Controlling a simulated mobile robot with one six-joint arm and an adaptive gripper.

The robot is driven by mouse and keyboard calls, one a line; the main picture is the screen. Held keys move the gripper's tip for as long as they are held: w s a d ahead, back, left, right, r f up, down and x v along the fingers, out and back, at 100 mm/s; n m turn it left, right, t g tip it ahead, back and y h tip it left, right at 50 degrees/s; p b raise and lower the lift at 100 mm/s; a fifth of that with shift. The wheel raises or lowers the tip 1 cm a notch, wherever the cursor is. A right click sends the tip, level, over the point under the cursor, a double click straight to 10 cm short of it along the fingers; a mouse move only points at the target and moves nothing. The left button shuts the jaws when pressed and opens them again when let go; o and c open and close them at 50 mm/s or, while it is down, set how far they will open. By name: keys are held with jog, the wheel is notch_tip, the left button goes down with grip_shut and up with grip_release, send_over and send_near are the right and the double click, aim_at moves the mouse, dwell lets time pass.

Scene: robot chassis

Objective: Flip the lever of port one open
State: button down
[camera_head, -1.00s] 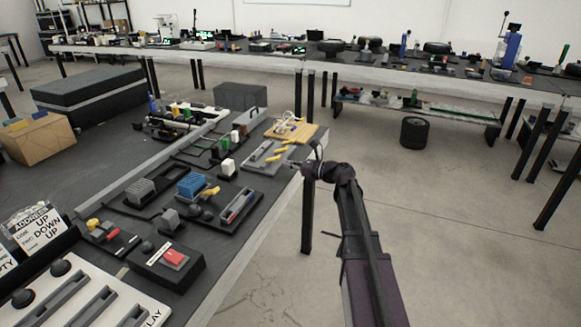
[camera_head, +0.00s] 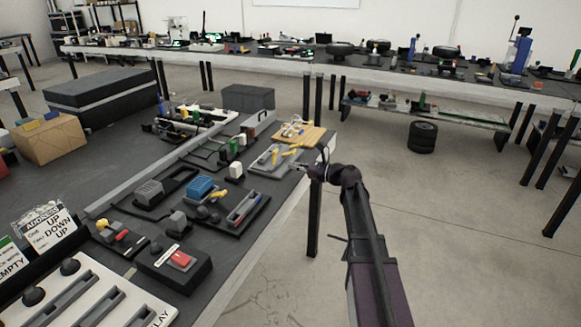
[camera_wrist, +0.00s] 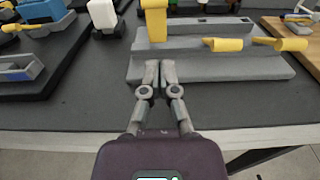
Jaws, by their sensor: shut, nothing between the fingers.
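A grey block (camera_wrist: 205,68) with yellow levers fills the upper middle of the wrist view; it also shows on the bench in the head view (camera_head: 264,163). One yellow lever (camera_wrist: 154,20) stands upright at its left. A second yellow lever (camera_wrist: 224,44) and a third yellow lever (camera_wrist: 286,44) lie pointing sideways. I cannot read any port number. My gripper (camera_wrist: 160,66) is shut and empty, its tips close to the block's front, below the upright lever. I cannot tell whether they touch it. In the head view my gripper (camera_head: 303,168) is small and dark at the bench edge.
A white block (camera_wrist: 103,14) and a blue block (camera_wrist: 42,10) stand left of the grey block. A wooden board (camera_head: 313,133) with white parts lies beyond it. A red-switch box (camera_head: 176,266) sits nearer on the bench. Open floor lies right of the bench.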

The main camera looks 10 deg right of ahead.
jog(key=shift+s+d+r, duration=0.2)
jog(key=shift+s+d, duration=0.2)
jog(key=shift+d, duration=0.1)
jog(key=s+d+r+p, duration=0.4)
jog(key=d+r+p, duration=0.2)
jog(key=r+p, duration=0.3)
jog(key=shift+s, duration=0.2)
jog(key=shift+f, duration=0.1)
